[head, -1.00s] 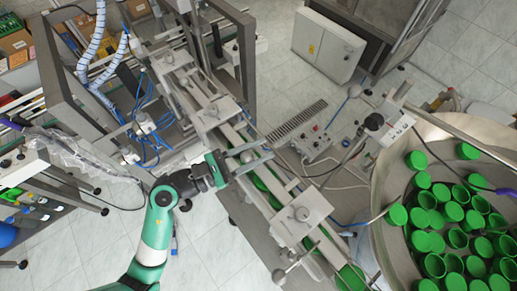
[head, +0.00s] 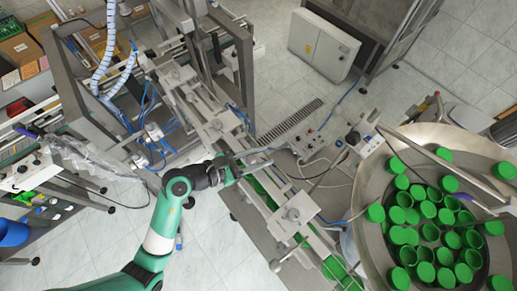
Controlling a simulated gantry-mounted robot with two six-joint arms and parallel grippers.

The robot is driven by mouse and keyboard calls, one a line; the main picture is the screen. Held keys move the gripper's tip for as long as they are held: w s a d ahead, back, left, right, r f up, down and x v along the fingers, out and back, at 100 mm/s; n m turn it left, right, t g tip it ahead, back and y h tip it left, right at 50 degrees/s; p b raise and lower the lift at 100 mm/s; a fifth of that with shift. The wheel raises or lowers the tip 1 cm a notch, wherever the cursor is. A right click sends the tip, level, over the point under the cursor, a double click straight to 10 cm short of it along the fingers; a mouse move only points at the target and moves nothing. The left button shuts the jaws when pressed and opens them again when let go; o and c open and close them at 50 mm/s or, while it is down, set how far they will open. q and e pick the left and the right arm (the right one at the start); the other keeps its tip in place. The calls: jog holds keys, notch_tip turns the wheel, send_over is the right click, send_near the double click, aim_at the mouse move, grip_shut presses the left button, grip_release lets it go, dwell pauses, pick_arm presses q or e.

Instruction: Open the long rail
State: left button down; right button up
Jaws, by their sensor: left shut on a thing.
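The long rail (head: 279,184) is a grey metal bar. It runs diagonally along the cap feeder's chute, from the upper left toward the lower right, with clamp blocks across it. Green caps (head: 263,195) lie in the channel beside it. My left gripper (head: 258,160) reaches in from the left at the middle of the chute, with its fingers across the channel. It is shut on the long rail; the fingers hide the exact contact. My right gripper is not in view.
A round metal bowl (head: 360,195) full of loose green caps stands at the right. A clamp block with a knob (head: 293,213) sits just below my left gripper. A control box (head: 311,143) is behind the chute. A machine frame (head: 72,92) stands at the upper left.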

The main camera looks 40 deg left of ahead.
pick_arm(q)
jog(key=shift+w+d+r+g+y, duration=0.15)
jog(key=shift+w+g+y, duration=0.1)
jog(key=shift+g, duration=0.3)
jog(key=shift+w+r+g+y, duration=0.15)
jog(key=shift+w+g, duration=0.15)
jog(key=shift+g, duration=0.3)
jog(key=shift+w+d+r+g+y, duration=0.15)
jog(key=shift+w+g+y, duration=0.1)
jog(key=shift+g, duration=0.3)
jog(key=shift+n, duration=0.3)
